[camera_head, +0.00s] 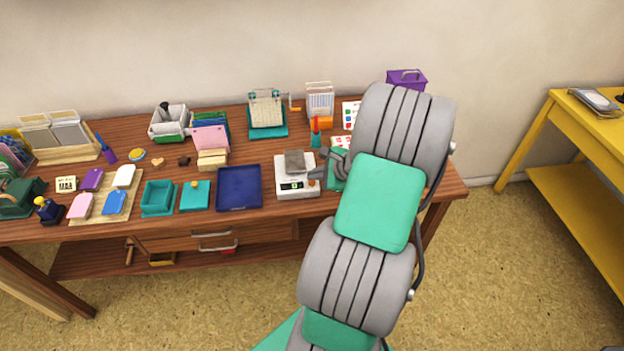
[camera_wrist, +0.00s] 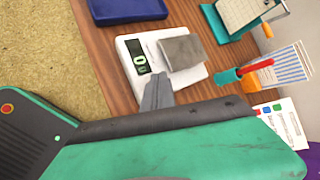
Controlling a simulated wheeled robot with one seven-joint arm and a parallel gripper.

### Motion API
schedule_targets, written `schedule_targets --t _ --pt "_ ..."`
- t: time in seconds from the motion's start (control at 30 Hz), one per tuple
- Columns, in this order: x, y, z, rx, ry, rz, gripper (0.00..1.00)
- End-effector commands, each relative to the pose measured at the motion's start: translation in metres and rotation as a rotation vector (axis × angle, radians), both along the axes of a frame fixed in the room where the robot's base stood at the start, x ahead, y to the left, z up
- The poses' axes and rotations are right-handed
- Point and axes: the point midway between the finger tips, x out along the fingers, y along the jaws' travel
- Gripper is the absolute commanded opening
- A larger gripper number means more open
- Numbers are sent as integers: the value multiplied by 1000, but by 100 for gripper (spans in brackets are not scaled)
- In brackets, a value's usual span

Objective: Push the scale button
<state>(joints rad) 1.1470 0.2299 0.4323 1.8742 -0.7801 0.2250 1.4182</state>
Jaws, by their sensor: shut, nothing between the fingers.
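The white scale (camera_head: 297,190) stands near the front edge of the wooden table, right of the blue tray. A grey block (camera_head: 295,161) sits on its pan, and its dark display (camera_head: 291,186) shows a green digit. In the wrist view the scale (camera_wrist: 187,84) has its display (camera_wrist: 138,57) at the left and the grey block (camera_wrist: 183,52) on top. My gripper (camera_wrist: 157,92) is shut and empty, its fingertips over or against the scale's edge beside the display. In the head view my gripper (camera_head: 318,173) is at the scale's right side. I cannot make out the button; the fingers may hide it.
The blue tray (camera_head: 239,206) lies just left of the scale. A red-and-teal tool (camera_head: 315,131) and a rack of cards (camera_head: 319,102) stand behind it. A teal press-like device (camera_head: 267,130) is at the back. My arm covers the table's right part.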

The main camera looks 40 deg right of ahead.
Motion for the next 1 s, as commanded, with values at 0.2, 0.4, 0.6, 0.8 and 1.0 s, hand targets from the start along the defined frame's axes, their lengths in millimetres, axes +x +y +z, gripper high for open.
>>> schedule_targets --t 0.2,0.4,0.6,0.8,1.0 --pt "0 0 3 0 0 0 0" --pt "0 0 27 0 0 0 0" --pt "0 0 50 0 0 0 0" --pt "0 0 62 0 0 0 0" --pt "0 0 59 0 0 0 0"
